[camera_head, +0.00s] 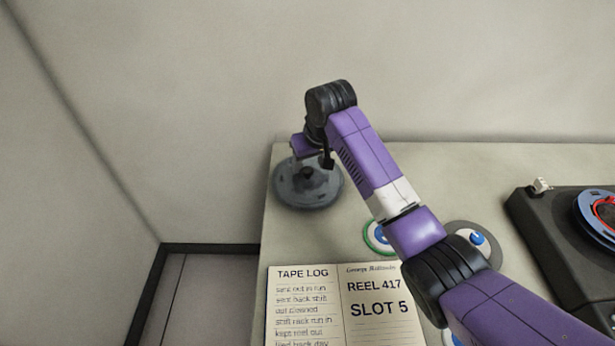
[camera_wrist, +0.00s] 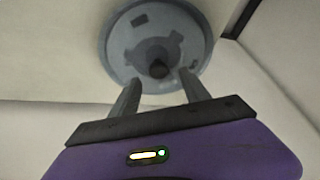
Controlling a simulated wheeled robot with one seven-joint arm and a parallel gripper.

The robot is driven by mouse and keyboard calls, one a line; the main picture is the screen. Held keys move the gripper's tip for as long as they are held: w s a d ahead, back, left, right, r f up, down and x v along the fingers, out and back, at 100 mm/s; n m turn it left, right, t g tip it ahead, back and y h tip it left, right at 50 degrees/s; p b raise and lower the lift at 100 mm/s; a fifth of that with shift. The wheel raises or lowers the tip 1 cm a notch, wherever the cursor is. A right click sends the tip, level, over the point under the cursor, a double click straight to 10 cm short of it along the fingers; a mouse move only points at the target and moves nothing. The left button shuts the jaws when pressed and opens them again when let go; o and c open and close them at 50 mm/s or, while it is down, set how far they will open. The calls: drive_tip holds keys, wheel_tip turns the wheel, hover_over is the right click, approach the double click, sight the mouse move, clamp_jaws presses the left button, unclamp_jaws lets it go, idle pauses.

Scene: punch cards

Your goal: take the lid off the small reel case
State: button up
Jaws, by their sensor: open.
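The small reel case (camera_head: 290,190) is a round grey case at the back left corner of the table. Its grey lid (camera_wrist: 190,30) shows in the wrist view with a dark knob (camera_wrist: 158,69) at its middle, and the lid appears to be on the case. My gripper (camera_head: 313,165) is over the case, pointing down at it. In the wrist view its two fingers (camera_wrist: 159,78) are open and apart, with the knob between their tips in the picture. Nothing is held. I cannot tell whether the fingertips are down level with the knob.
An open tape log (camera_head: 342,300) lies at the table's front left. A green-rimmed reel (camera_head: 369,240) and a grey reel (camera_head: 487,232) are partly behind my arm. A black tape machine (camera_head: 545,235) with a blue reel (camera_head: 590,215) stands at right. The table's left edge is close to the case.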

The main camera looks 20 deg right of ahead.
sight(308, 170)
drive_tip(key=x, duration=0.3)
drive_tip(key=shift+d+f, duration=0.1)
drive_tip(key=shift+f, duration=0.05)
clamp_jaws()
idle(0.3)
